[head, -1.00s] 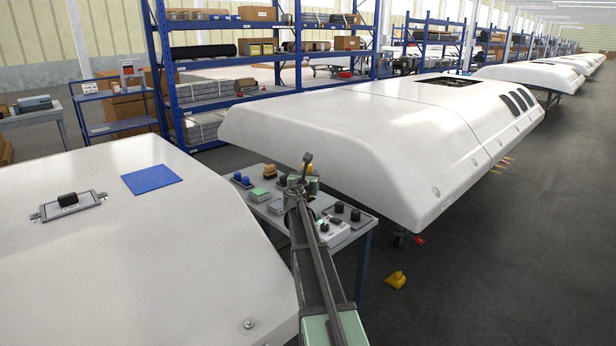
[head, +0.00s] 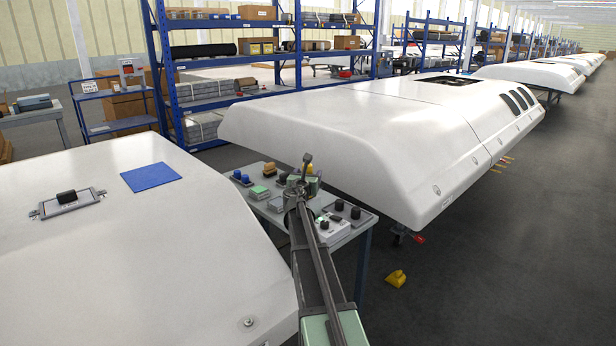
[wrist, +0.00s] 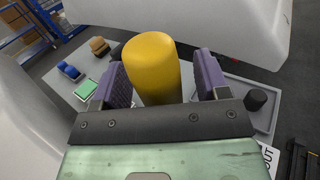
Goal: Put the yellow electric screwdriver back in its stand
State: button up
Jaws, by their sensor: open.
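The yellow electric screwdriver (wrist: 151,65) shows in the wrist view as a smooth, rounded yellow body between my gripper's fingers. My gripper (wrist: 160,82) is open, with a purple-padded finger on each side and gaps between the pads and the yellow body. In the head view my gripper (head: 304,182) is over the work table, and a small yellow part of the screwdriver (head: 313,185) shows just beside it. The screwdriver's lower end is hidden behind my gripper's palm. I cannot make out the stand or whether the screwdriver is seated in it.
The work table (head: 361,229) carries blue, green, tan and black items and a grey tray (wrist: 262,118) with black knobs. Large white shells (head: 330,140) and (head: 120,260) stand close on both sides. A yellow object (head: 396,279) lies on the floor.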

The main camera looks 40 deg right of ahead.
jog(key=v, duration=1)
jog(key=shift+a, duration=0.2)
jog(key=shift+s, duration=0.15)
